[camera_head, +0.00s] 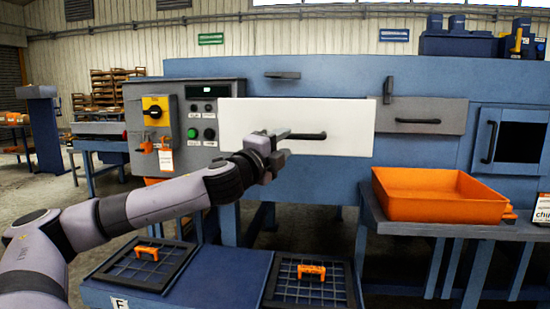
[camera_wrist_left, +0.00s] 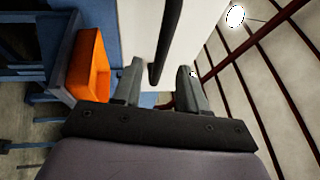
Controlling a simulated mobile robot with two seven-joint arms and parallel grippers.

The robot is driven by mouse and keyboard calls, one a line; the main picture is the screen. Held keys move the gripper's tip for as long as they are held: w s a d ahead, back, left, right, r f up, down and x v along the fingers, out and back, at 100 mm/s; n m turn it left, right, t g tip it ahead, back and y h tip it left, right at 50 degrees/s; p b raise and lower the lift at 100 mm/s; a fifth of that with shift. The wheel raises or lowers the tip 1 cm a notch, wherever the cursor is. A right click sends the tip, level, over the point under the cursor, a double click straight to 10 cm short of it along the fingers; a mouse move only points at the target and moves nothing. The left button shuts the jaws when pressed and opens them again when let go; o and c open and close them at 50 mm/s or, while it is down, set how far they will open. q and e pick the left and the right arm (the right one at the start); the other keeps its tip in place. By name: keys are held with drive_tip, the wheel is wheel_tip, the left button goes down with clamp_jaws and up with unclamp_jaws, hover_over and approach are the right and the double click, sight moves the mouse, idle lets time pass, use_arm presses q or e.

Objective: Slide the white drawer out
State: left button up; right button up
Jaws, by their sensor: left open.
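The white drawer (camera_head: 240,118) is a wide pale front panel on the blue machine, with a dark horizontal bar handle (camera_head: 312,136) on its right half. How far the drawer stands out is hard to tell. My left gripper (camera_head: 281,138) is in front of the panel at the left end of the handle. In the left wrist view my gripper (camera_wrist_left: 160,75) is open, with the dark handle (camera_wrist_left: 168,35) reaching between its two fingers. The white panel (camera_wrist_left: 200,25) lies beyond the fingers. I cannot tell whether a finger touches the handle. My right gripper is not in view.
A grey drawer (camera_head: 425,110) is right of the white one. An orange tray (camera_head: 435,193) sits on a stand at right. A control box (camera_head: 185,125) is at left. Below are two dark grates with orange handles (camera_head: 311,271) on a blue bench.

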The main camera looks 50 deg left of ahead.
use_arm(q)
drive_tip(key=shift+p+v, duration=0.3)
drive_tip(key=shift+v, duration=0.85)
